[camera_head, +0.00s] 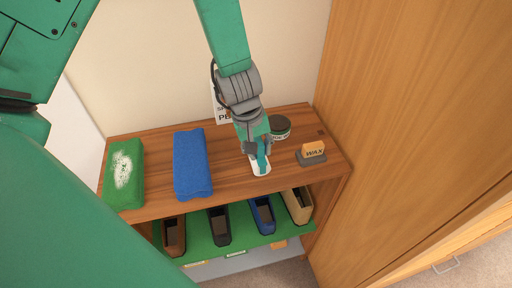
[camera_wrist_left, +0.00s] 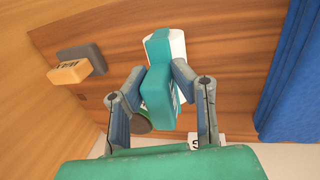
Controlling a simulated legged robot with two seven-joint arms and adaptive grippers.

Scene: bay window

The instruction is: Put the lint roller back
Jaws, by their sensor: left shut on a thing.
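The lint roller has a white roll (camera_head: 260,168) and a teal handle; it is over the right-middle part of the wooden bench top (camera_head: 230,141). My left gripper (camera_head: 260,147) reaches down from above and is shut on the handle. In the left wrist view, the teal handle (camera_wrist_left: 160,92) sits between the two grey fingers of the gripper (camera_wrist_left: 160,80), and the white roll shows beyond it. I cannot tell whether the roller touches the wood. My right gripper is not in view.
A round dark-lidded tin (camera_head: 279,127) is close behind the roller, and a grey brush with a WAX block (camera_head: 313,150) is to its right. A folded blue cloth (camera_head: 192,165) and a green pad (camera_head: 124,174) lie left. Several shoes stand on the green shelf (camera_head: 240,238) below. A wooden cabinet (camera_head: 410,110) bounds the right.

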